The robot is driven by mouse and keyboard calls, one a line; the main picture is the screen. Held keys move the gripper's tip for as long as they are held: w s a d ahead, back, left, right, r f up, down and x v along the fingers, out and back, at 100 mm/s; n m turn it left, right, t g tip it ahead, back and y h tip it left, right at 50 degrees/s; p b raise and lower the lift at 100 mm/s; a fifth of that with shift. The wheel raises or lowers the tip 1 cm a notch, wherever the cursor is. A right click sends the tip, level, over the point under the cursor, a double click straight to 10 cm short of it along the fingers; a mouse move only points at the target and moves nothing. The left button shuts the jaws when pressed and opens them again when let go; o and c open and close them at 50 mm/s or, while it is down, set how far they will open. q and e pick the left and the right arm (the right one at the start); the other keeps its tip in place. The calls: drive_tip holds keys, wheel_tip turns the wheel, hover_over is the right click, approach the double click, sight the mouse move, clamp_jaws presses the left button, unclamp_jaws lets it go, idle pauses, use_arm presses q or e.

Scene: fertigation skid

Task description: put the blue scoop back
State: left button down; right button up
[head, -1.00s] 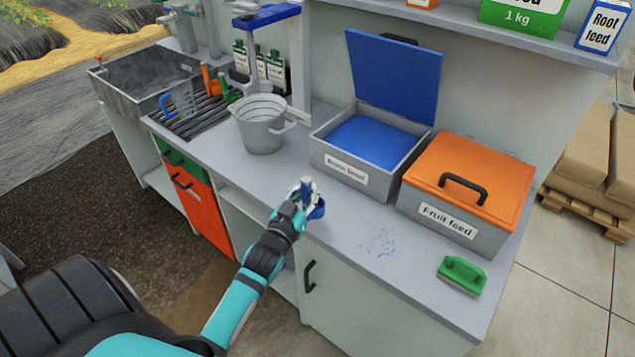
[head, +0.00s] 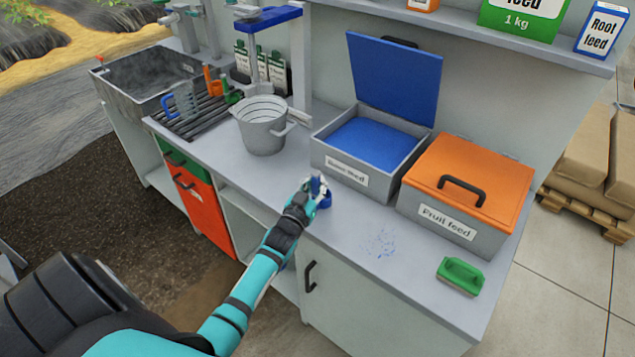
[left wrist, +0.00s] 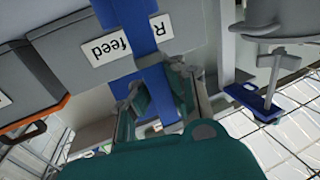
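My left gripper (head: 313,190) is shut on the blue scoop (head: 324,201), above the worktop in front of the open feed box. In the left wrist view the scoop's blue handle (left wrist: 153,88) stands between the two fingers (left wrist: 158,90), partly covering the box's label. The open feed box (head: 322,151) holds blue feed (head: 372,142), and its blue lid (head: 394,80) stands raised at the back. The scoop's inside cannot be made out. My right gripper is not in view.
A closed orange-lidded Fruit feed box (head: 436,216) stands right of the open box. A grey bucket (head: 262,128) stands to the left. Blue granules (head: 380,242) lie spilled on the worktop near a green brush (head: 461,274). A shelf (head: 480,32) runs above.

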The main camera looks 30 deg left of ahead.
use_arm(q)
drive_tip(key=shift+f, duration=0.15)
drive_tip(key=c, duration=1.5)
unclamp_jaws()
drive_tip(key=shift+r, duration=0.3)
drive_tip(key=shift+s+d+f+b, duration=0.1)
drive_tip(key=shift+s+d+b, duration=0.2)
drive_tip(key=shift+s, duration=1.7)
drive_tip(key=shift+s+d+r+b, duration=0.1)
drive_tip(key=shift+s+d, duration=0.3)
drive_tip(key=shift+s, duration=1.55)
drive_tip(key=shift+s+d+f+b, duration=0.15)
drive_tip(key=shift+s+d, duration=0.2)
drive_tip(key=shift+s, duration=1.65)
